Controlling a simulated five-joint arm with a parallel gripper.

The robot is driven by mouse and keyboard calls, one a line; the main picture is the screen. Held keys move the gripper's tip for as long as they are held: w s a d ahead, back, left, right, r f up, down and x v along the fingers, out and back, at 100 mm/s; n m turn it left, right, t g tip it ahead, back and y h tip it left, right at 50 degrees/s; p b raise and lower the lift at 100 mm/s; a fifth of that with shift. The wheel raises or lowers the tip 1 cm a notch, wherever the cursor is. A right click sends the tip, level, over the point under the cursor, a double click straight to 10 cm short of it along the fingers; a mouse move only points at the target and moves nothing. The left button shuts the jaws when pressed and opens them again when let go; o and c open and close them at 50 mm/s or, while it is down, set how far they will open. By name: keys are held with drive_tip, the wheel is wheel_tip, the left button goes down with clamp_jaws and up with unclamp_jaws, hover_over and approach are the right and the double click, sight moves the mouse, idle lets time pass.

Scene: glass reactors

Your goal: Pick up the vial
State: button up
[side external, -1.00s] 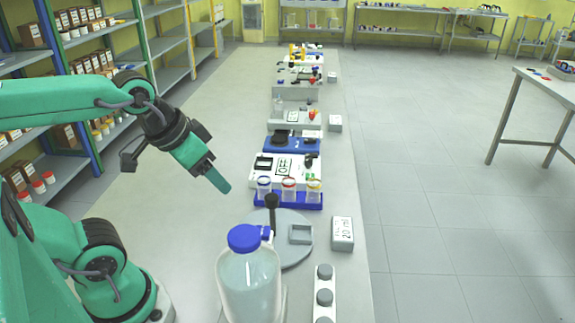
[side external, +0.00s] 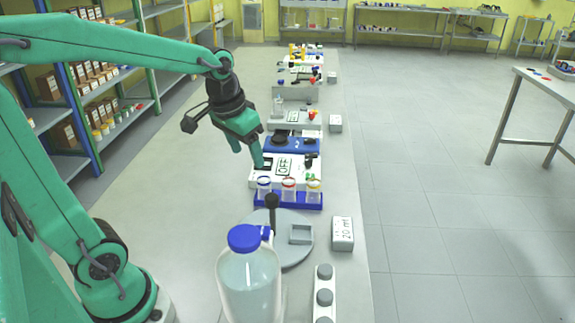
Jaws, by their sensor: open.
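Three small clear vials stand in a blue rack (side external: 289,204) on the bench: a blue-ringed vial (side external: 264,189), a red-ringed vial (side external: 289,190) and a yellow-ringed vial (side external: 314,190). Which one is the task's vial I cannot tell. My gripper (side external: 248,160) is open and empty, its green fingers pointing down. It is up and to the left of the rack, in front of the left end of the white device. It appears apart from the vials; its exact height is hard to judge.
A white device (side external: 284,182) marked OFF stands just behind the rack. In front are a round grey plate (side external: 295,255) with a dark upright knob, a large blue-capped bottle (side external: 249,285) and a "20 ml" block (side external: 342,234). The bench left of the rack is clear.

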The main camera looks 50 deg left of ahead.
drive_tip(key=w+a+f+g, duration=0.2)
drive_tip(key=w+a+f, duration=0.3)
drive_tip(key=w, duration=0.1)
drive_tip(key=n+g, duration=0.1)
hover_over(264, 185)
drive_tip(key=a, duration=0.1)
drive_tip(key=f, duration=0.5)
drive_tip(key=w+f, duration=0.1)
drive_tip(key=f, duration=0.1)
drive_tip(key=shift+a+f, duration=0.2)
drive_tip(key=shift+f, duration=0.2)
drive_tip(key=shift+f, duration=0.1)
drive_tip(key=shift+f, duration=1.2)
drive_tip(key=shift+f, duration=0.1)
drive_tip(key=shift+a+f, duration=0.1)
drive_tip(key=shift+f, duration=2.35)
drive_tip(key=shift+c, duration=0.4)
drive_tip(key=c, duration=0.9)
